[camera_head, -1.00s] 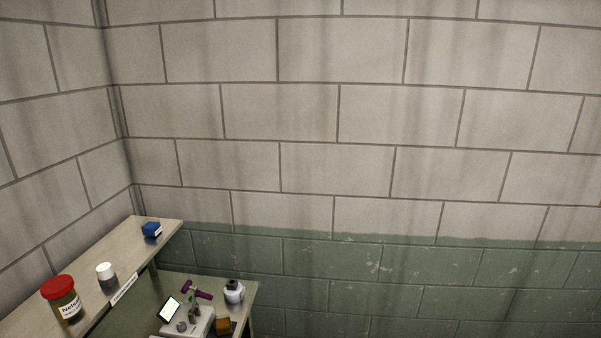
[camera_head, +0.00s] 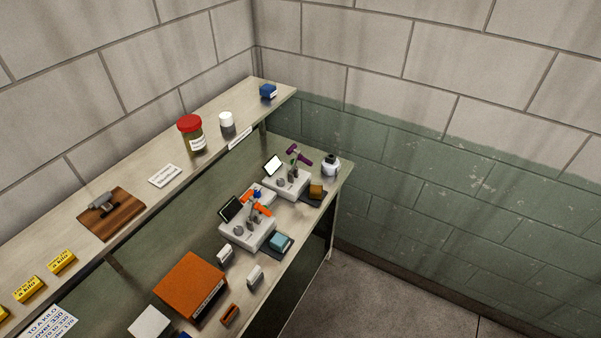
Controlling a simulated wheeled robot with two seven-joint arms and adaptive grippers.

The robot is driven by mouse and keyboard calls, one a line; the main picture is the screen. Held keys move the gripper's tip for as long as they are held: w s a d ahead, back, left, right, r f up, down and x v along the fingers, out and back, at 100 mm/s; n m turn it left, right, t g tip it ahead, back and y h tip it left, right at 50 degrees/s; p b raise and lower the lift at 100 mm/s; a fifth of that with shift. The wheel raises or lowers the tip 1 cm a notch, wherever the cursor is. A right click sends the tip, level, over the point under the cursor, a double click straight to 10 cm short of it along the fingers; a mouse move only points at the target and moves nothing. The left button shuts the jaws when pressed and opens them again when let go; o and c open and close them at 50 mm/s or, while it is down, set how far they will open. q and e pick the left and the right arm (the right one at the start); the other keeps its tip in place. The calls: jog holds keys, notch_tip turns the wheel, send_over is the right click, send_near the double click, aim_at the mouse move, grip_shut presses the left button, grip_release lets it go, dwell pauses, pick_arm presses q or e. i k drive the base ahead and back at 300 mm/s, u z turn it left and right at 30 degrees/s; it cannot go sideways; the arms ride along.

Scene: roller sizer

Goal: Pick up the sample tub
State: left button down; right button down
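No label I can read says sample tub, so I cannot tell for sure which container it is. A jar with a red lid, dark contents and a white label (camera_head: 191,133) stands upright on the upper shelf. A dark-capped pale bottle (camera_head: 331,166) stands at the far end of the lower counter. Neither of my grippers is in view.
Below, the counter holds two white devices (camera_head: 247,235) and an orange box (camera_head: 190,286). Floor (camera_head: 380,300) is clear at right.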

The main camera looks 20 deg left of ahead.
aim_at(316, 190)
jog(key=z, duration=0.65)
jog(key=i, duration=1.05)
jog(key=u, duration=1.95)
